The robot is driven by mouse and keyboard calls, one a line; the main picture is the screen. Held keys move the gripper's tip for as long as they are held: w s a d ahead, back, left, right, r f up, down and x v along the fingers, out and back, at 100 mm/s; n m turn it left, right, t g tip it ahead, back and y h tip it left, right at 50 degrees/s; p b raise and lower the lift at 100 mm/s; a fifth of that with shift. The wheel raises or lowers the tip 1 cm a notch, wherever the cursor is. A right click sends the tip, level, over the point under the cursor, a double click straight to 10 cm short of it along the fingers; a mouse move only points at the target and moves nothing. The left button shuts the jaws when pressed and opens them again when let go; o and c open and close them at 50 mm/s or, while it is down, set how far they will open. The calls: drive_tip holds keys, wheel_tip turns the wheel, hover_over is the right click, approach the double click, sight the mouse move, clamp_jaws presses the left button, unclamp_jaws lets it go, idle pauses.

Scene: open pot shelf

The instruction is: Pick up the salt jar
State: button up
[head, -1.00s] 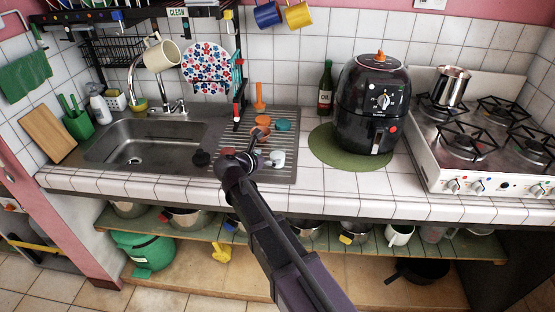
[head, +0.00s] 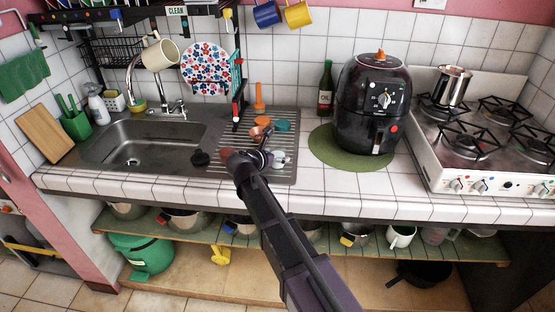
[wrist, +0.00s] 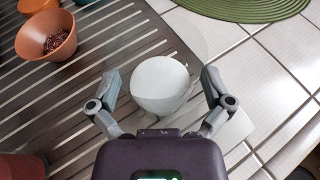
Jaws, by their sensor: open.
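The salt jar appears as a rounded white body inside a faint clear glass outline (wrist: 160,82) in the wrist view. It stands on the ribbed metal drainboard (head: 225,172). In the head view the jar (head: 278,158) is small and partly hidden by my gripper (head: 267,148). In the wrist view my gripper (wrist: 161,92) is open, with one finger on each side of the white body. Whether the fingers touch the glass I cannot tell.
A terracotta bowl with dark bits (wrist: 46,37) sits left of the jar. A teal bowl (head: 283,125) and orange bowl (head: 262,121) stand behind. The air fryer (head: 370,110) on a green mat (head: 325,152) is to the right. The sink (head: 140,145) is left.

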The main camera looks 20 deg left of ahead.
sight(282, 143)
drive_tip(key=shift+c, duration=0.2)
drive_tip(key=c, duration=1)
drive_tip(key=shift+r, duration=0.25)
drive_tip(key=shift+c, duration=0.2)
wheel_tip(282, 143, up, 4)
drive_tip(key=p, duration=0.4)
drive_tip(key=shift+f, duration=0.15)
drive_tip(key=s+d+p, duration=0.1)
drive_tip(key=s+d, duration=0.9)
drive_tip(key=s, duration=0.2)
drive_tip(key=shift+s+r, duration=0.2)
drive_tip(key=shift+r, duration=0.2)
drive_tip(key=shift+s, duration=0.15)
